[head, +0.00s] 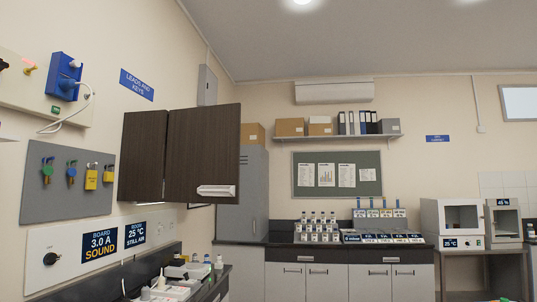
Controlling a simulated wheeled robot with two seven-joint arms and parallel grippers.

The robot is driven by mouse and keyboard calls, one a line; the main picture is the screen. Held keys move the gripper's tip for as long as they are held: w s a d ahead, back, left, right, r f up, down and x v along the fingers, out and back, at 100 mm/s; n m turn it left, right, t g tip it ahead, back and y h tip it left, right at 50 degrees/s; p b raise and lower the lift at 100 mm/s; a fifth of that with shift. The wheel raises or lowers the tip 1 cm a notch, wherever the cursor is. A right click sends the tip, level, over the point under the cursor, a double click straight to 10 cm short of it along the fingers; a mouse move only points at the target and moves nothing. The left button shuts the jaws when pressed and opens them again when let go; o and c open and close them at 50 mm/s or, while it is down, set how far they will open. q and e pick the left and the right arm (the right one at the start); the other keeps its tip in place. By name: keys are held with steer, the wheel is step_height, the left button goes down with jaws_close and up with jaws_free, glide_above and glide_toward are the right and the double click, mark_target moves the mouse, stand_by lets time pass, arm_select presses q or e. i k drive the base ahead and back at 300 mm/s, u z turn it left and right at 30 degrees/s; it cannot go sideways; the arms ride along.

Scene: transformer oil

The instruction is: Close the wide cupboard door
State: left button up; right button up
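The wall cupboard (142,155) is dark brown wood and hangs on the left wall under a blue "Leads and keys" sign. Its wide door (203,145) has a long pale handle (216,191) near its lower right corner. The door appears swung out from the wall, facing me; how far it is open is hard to tell. It hides the cupboard's interior. Neither of my grippers is in view, and nothing touches the door.
A bench (208,288) with bottles and small items runs below the cupboard. A grey padlock board (67,182) hangs left of it. A tall grey locker (255,190) stands behind the door. The air in front of the door looks clear.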

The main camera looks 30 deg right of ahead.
mark_target(202, 160)
steer(key=z, duration=0.65)
steer(key=i, duration=0.85)
steer(key=u, duration=0.45)
